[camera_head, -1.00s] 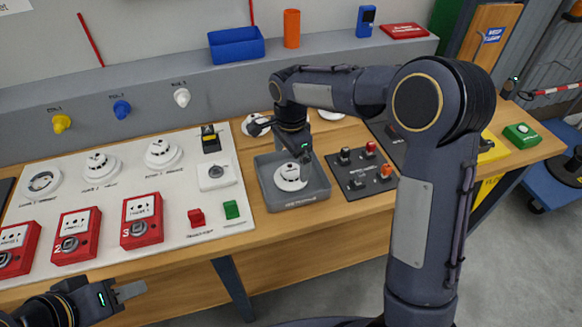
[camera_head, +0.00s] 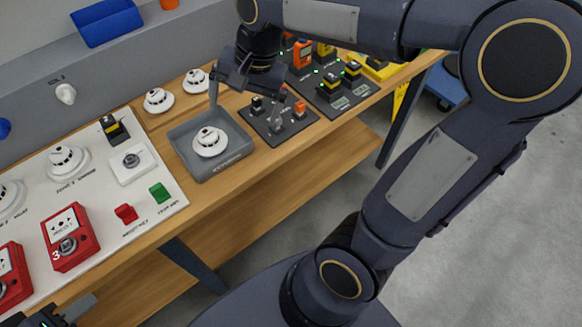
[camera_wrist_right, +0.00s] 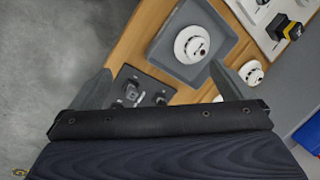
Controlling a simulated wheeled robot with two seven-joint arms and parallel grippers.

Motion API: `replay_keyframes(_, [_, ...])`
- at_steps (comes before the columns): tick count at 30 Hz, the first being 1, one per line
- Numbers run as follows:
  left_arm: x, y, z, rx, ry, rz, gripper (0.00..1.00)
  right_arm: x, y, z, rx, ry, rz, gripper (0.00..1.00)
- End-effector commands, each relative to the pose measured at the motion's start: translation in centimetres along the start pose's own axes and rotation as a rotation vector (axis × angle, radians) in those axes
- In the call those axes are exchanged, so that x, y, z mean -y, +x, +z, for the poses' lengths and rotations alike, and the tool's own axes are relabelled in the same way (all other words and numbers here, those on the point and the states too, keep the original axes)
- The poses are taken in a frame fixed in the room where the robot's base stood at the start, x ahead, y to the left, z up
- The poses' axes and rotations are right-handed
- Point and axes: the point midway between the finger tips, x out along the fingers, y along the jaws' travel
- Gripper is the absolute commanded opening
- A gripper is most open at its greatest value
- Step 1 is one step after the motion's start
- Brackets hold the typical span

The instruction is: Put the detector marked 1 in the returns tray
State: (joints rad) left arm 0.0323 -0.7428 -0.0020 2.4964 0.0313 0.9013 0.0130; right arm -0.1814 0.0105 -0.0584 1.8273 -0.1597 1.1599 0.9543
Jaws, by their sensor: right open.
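A round white detector (camera_head: 210,141) lies in the grey tray (camera_head: 226,164) on the bench; its mark is too small to read. The same detector (camera_wrist_right: 191,44) and tray (camera_wrist_right: 168,66) show in the right wrist view. Two more white detectors, one nearer (camera_head: 158,100) and one further right (camera_head: 195,82), sit on the wood behind the tray. My right gripper (camera_head: 246,108) is open and empty, above the bench between the tray and the dark switch plate. My left gripper (camera_head: 65,310) is at the bottom left, partly cut off; its jaw state is unclear.
A white panel (camera_head: 95,215) with detectors, red call points and switches lies left of the tray. Dark plates with switches (camera_head: 272,133) and yellow-black devices (camera_head: 330,88) lie to the right. A blue bin (camera_head: 105,22) sits on the back ledge.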

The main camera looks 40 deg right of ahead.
Motion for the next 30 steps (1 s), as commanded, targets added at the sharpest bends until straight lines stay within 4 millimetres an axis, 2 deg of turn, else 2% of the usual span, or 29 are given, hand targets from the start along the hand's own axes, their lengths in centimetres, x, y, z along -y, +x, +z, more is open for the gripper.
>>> replay_keyframes(1, [0.0, 0.0, 0.0, 0.0, 0.0, 0.0, 0.36, -2.3, -0.8, 1.4, -0.012, -0.074, -0.051, 1.0])
replay_keyframes(6, [0.0, 0.0, 0.0, 0.0, 0.0, 0.0, 0.36, -8.0, -0.9, 6.2, -0.094, -0.368, -0.185, 1.0])
replay_keyframes(9, [0.0, 0.0, 0.0, 0.0, 0.0, 0.0, 0.36, -10.2, 0.0, 8.6, -0.155, -0.504, -0.229, 1.0])
replay_keyframes(12, [0.0, 0.0, 0.0, 0.0, 0.0, 0.0, 0.36, -11.5, 1.0, 10.2, -0.207, -0.601, -0.25, 1.0])
replay_keyframes(18, [0.0, 0.0, 0.0, 0.0, 0.0, 0.0, 0.36, -12.3, 1.9, 11.3, -0.246, -0.678, -0.26, 1.0])
replay_keyframes(30, [0.0, 0.0, 0.0, 0.0, 0.0, 0.0, 0.36, -12.3, 1.9, 11.3, -0.245, -0.679, -0.26, 1.0])
